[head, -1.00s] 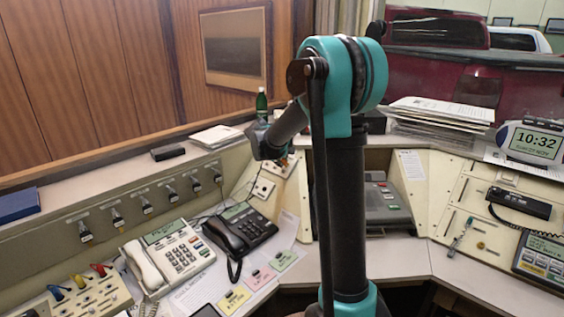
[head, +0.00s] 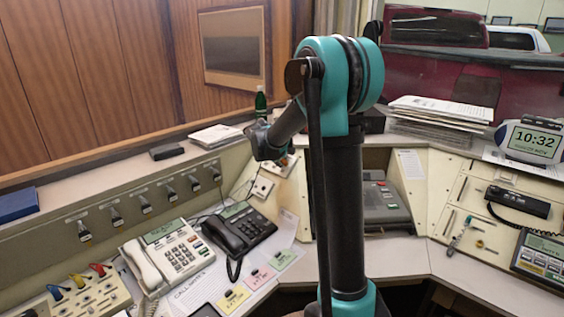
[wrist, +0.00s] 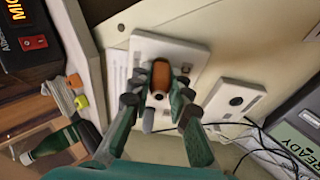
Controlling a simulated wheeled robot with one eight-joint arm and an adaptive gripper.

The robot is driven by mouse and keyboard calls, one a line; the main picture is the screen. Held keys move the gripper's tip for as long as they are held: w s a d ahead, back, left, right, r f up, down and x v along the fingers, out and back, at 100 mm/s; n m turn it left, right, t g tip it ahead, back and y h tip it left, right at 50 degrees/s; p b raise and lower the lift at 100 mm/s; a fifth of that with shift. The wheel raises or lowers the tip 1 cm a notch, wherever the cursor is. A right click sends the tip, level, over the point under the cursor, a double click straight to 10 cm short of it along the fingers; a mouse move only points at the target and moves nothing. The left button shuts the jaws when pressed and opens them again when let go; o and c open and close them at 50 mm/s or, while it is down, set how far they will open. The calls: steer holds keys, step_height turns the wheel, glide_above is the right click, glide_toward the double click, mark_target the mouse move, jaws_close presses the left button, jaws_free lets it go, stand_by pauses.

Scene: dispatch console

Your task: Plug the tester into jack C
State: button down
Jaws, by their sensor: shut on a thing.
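My gripper (wrist: 160,92) is shut on an orange-brown cylindrical body with a dark round end, which I take to be the tester (wrist: 160,72). A white jack plate (wrist: 185,47) lies behind it. The tester and fingers cover part of that plate, so I cannot tell whether the tester touches it or is in a jack. A second white plate (wrist: 235,100) to the right has a dark round socket. In the head view, that plate (head: 262,187) shows on the sloped panel, and my arm hides my fingers.
A black box with a red switch (wrist: 34,43) and a green bottle (wrist: 48,146) are at the left of the wrist view. Cables run beside the right plate. The dark phone (head: 240,230) and pale phone (head: 168,255) stand on the desk below the panel.

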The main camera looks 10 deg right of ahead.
steer(key=shift+w+d+f, duration=0.1)
steer(key=shift+d, duration=0.05)
stand_by(0.4)
steer(key=c, duration=0.9)
jaws_free()
steer(key=shift+o, duration=0.2)
steer(key=w+a+v, duration=0.1)
steer(key=v, duration=0.5)
steer(key=shift+s+a+r, duration=0.2)
steer(key=shift+r, duration=0.2)
steer(key=shift+s, duration=0.1)
steer(key=s+f+m+g+y, duration=0.1)
steer(key=s+f, duration=0.5)
steer(key=s, duration=0.6)
steer(key=s+d+f+m+g+y, duration=0.1)
steer(key=s+f+m, duration=0.3)
steer(key=s, duration=0.8)
steer(key=s+d+f+m+g+y, duration=0.1)
steer(key=s+f+m+y, duration=0.2)
steer(key=s+f, duration=0.5)
steer(key=shift+s+d, duration=0.1)
steer(key=shift+s, duration=1.05)
steer(key=shift+s+d, duration=0.15)
steer(key=shift+s, duration=1.05)
